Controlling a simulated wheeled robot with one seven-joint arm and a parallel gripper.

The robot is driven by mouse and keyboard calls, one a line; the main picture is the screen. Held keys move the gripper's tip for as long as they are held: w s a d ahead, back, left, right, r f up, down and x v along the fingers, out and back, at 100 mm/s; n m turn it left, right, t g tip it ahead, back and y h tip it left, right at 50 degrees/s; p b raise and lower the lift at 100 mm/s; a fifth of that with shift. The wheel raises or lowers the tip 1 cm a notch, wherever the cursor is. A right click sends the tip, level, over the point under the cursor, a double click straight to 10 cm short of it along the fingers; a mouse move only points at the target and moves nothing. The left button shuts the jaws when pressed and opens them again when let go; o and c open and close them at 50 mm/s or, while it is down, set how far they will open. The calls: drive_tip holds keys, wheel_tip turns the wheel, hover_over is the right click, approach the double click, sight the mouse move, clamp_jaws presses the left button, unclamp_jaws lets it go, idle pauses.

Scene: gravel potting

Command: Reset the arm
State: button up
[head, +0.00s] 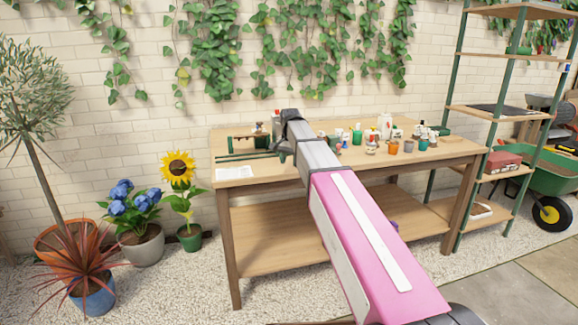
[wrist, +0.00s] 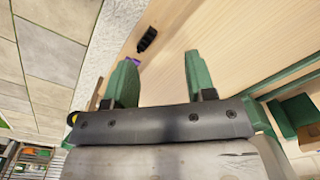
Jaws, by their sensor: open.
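My arm, pink with a white stripe, reaches up from the lower right in the head view, in front of the wooden potting table (head: 237,188). My gripper (wrist: 158,62) shows in the wrist view with its two green fingers wide apart and nothing between them. A pale wooden surface lies beyond the fingertips. I cannot make out the fingers in the head view, and my arm hides part of the table.
Small pots and bottles, including an orange pot (head: 393,148), crowd the tabletop's right. A white sheet (head: 235,173) lies at its left. A sunflower (head: 178,166) and potted plants stand left; a shelf rack (head: 498,113) and green wheelbarrow (head: 552,178) stand right.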

drive_tip(key=shift+s+d+f, duration=0.1)
drive_tip(key=shift+s+f, duration=0.35)
drive_tip(key=s+d+f+n, duration=0.2)
drive_tip(key=s+d+f, duration=0.2)
drive_tip(key=s+f, duration=0.5)
drive_tip(key=s+d+f+n, duration=0.2)
drive_tip(key=s+d+f, duration=0.3)
drive_tip(key=s+f, duration=0.4)
drive_tip(key=s+d+f+n, duration=0.2)
drive_tip(key=s+d+f, duration=0.2)
drive_tip(key=s+f, duration=0.5)
drive_tip(key=shift+d+f, duration=0.25)
drive_tip(key=shift+f, duration=0.6)
